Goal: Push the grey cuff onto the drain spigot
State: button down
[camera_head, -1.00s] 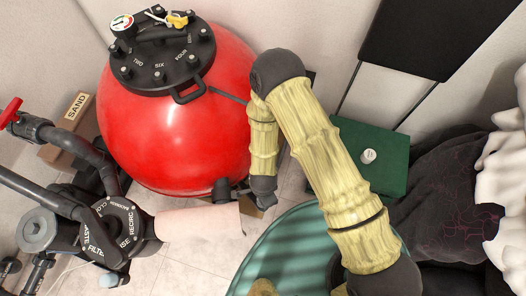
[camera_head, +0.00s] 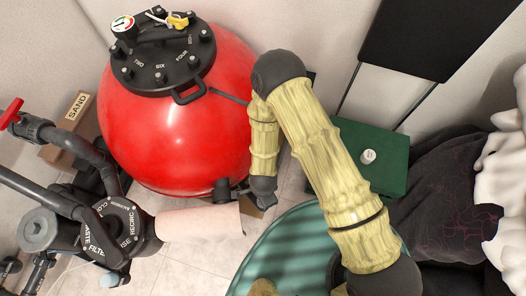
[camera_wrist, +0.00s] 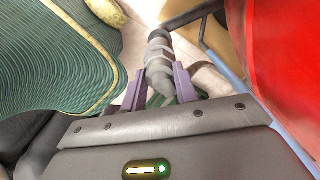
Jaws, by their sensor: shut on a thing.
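The grey cuff (camera_wrist: 159,68) is a stepped, ringed piece between the two purple fingers of my gripper (camera_wrist: 159,84) in the wrist view. The fingers are shut on it. The dark drain spigot (camera_wrist: 188,14) lies just beyond the cuff's far end. The cuff's end meets or overlaps the spigot in this view; I cannot tell whether it is seated over it. In the head view the dark spigot (camera_head: 222,188) sticks out low on the red tank (camera_head: 175,125). There my arm hides most of the gripper and the cuff.
A dark multiport valve (camera_head: 118,228) with pipes stands at left, with a pinkish cylinder (camera_head: 200,222) beside it. A teal ribbed object (camera_head: 285,250) fills the lower middle. A green box (camera_head: 375,155) and dark cloth (camera_head: 440,205) lie at right. Pale floor tiles show between.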

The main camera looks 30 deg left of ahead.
jog(key=shift+d+f+b, duration=0.15)
jog(key=shift+f+b, duration=0.2)
jog(key=shift+f, duration=0.25)
dwell(0.6)
jog(key=shift+r+p, duration=0.25)
jog(key=shift+p, duration=0.1)
jog(key=shift+w+a+r, duration=0.15)
jog(key=shift+w+a, duration=0.15)
jog(key=shift+w, duration=0.05)
dwell(0.8)
jog(key=shift+s+d+f, duration=0.1)
jog(key=shift+d+f, duration=0.2)
jog(key=shift+f, duration=0.4)
dwell(0.3)
jog(key=shift+s+f+b, duration=0.1)
jog(key=shift+f+b, duration=0.6)
jog(key=shift+f, duration=0.05)
jog(key=shift+r, duration=0.15)
jog(key=shift+r+p, duration=0.5)
jog(key=shift+p, duration=0.25)
jog(key=shift+s, duration=0.1)
jog(key=shift+a+r+p, duration=0.25)
jog(key=shift+a+p, duration=0.2)
dwell(0.7)
